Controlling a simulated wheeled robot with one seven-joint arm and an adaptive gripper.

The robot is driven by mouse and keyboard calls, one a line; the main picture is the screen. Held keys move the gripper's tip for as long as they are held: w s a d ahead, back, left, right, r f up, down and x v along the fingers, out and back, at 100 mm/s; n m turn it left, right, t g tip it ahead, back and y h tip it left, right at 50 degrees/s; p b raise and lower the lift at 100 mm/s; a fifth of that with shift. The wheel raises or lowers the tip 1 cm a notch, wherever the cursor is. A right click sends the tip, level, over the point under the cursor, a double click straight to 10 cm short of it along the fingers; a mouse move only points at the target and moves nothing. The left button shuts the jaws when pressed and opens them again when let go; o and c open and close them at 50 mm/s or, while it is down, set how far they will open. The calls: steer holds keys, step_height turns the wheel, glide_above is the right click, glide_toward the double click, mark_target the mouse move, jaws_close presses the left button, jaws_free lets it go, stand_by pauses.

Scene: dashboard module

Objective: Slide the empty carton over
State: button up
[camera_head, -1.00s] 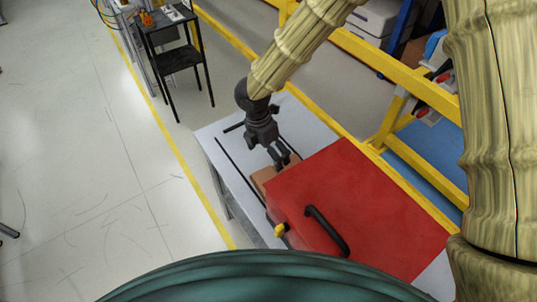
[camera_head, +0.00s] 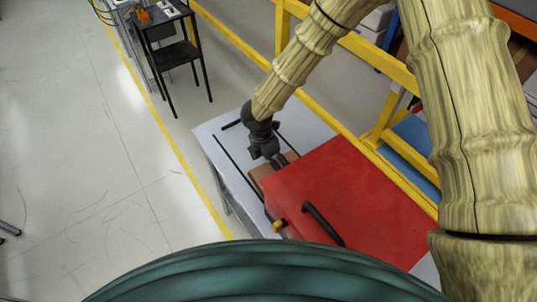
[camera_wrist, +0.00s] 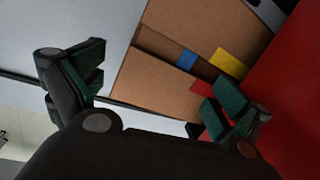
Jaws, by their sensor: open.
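A brown cardboard carton (camera_head: 264,174) lies on the light table, mostly hidden in the head view by my gripper and a red box. In the wrist view the carton (camera_wrist: 165,82) shows a dark gap between its cardboard panels, with blue, yellow and red patches near it. My gripper (camera_head: 279,162) points down at the carton. In the wrist view its fingers (camera_wrist: 158,95) are spread with nothing gripped. The left finger is over the table beside the carton; the right finger overlaps the carton's right part. I cannot tell whether either finger touches it.
A large red box (camera_head: 350,195) with a black handle (camera_head: 322,224) and yellow latch sits close to the carton's right. Dark strips run along the light table (camera_head: 213,140). A yellow frame (camera_head: 325,118) stands behind.

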mark_target(272, 171)
steer(key=shift+d+f+p, duration=0.15)
steer(key=shift+f+p, duration=0.05)
steer(key=shift+f, duration=0.65)
steer(key=shift+d+f+p, duration=0.1)
steer(key=shift+f+p, duration=0.05)
steer(key=shift+f, duration=0.65)
steer(key=c, duration=1.1)
steer(key=shift+s, duration=0.1)
